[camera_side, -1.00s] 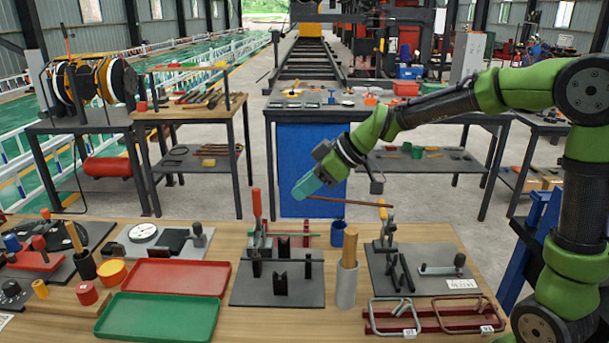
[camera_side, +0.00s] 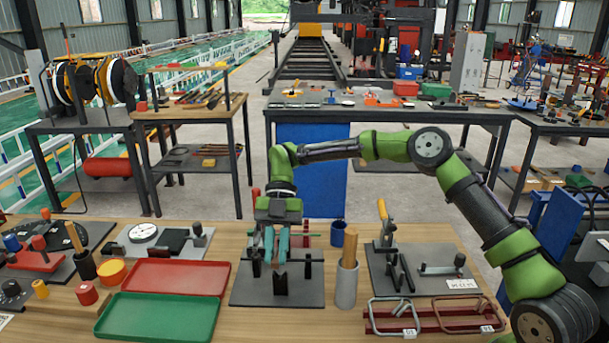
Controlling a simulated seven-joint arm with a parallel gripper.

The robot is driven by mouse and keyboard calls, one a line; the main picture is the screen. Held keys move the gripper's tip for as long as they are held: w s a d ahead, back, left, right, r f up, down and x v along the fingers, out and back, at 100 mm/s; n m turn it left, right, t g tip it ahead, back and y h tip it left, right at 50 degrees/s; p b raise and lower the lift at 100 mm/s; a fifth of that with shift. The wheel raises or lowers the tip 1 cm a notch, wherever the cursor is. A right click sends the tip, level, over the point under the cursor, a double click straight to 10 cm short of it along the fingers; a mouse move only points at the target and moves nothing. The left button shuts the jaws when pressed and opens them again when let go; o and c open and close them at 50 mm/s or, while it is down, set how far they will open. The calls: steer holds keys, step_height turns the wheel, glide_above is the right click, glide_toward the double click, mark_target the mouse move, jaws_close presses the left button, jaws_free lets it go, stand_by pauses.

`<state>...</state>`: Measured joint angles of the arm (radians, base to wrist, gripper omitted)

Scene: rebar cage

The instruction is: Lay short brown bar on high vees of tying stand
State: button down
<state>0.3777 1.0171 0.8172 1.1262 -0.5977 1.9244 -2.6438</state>
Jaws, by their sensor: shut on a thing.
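The tying stand is a grey plate (camera_side: 300,295) with black vee posts, near the middle of the bench. A dark bar (camera_side: 312,261) lies across its rear posts, and a single black post (camera_side: 280,284) stands in front. My gripper (camera_side: 275,256), with teal fingers, points down over the stand, with its tips close to the rear posts. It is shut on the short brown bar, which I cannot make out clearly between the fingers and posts. Whether the bar touches the vees cannot be told.
A red-handled clamp (camera_side: 256,201) stands behind the stand. A grey cup with wooden rods (camera_side: 347,285) and a blue cup (camera_side: 338,235) stand to the right. Red (camera_side: 165,265) and green (camera_side: 130,327) trays lie left. A grey fixture plate (camera_side: 445,285) is further right.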

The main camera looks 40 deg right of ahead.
steer(key=shift+d+n, duration=0.15)
steer(key=shift+n, duration=0.25)
steer(key=shift+f, duration=0.15)
steer(key=shift+f, duration=2.7)
steer(key=shift+f, duration=0.2)
steer(key=c, duration=1)
jaws_free()
